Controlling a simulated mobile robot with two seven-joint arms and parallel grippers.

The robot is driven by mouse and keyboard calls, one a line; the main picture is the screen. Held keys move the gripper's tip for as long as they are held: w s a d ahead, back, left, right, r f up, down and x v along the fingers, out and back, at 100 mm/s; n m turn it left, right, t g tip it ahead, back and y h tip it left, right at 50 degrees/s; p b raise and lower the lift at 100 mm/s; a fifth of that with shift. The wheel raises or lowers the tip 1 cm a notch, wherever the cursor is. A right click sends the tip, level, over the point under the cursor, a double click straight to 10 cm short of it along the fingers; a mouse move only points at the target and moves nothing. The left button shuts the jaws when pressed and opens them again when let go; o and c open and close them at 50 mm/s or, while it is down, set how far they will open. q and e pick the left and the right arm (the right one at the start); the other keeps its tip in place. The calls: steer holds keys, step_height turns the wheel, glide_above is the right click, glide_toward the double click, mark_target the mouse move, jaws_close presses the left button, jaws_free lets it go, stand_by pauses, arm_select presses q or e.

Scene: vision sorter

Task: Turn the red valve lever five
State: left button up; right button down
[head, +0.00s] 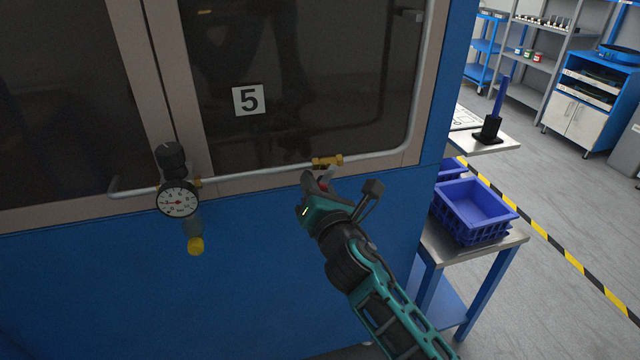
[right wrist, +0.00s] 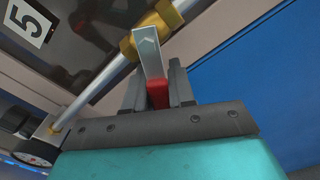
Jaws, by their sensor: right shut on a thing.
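The brass valve (head: 327,162) sits on the metal pipe, to the right of and below the white "5" label (head: 249,99). Its lever has a bare metal stem and a red grip (right wrist: 157,93), and it points down from the valve. My right gripper (head: 318,184) is just below the valve. In the right wrist view its fingers (right wrist: 158,88) are shut around the red grip, which they partly hide. The brass valve also shows in the right wrist view (right wrist: 167,14) just beyond the fingertips. My left gripper is not in view.
A round pressure gauge (head: 178,199) with a black knob and a yellow cap hangs on the pipe (head: 250,172) to the left. Dark cabinet windows stand behind the pipe. A blue crate (head: 470,236) rests on a side table at the right.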

steer(key=shift+a+m, duration=0.2)
steer(key=shift+m, duration=0.3)
steer(key=c, duration=1)
jaws_free()
steer(key=shift+c, duration=0.2)
steer(key=shift+s, duration=0.1)
steer(key=v, duration=1.3)
steer(key=shift+p, duration=0.45)
steer(key=shift+r, duration=0.1)
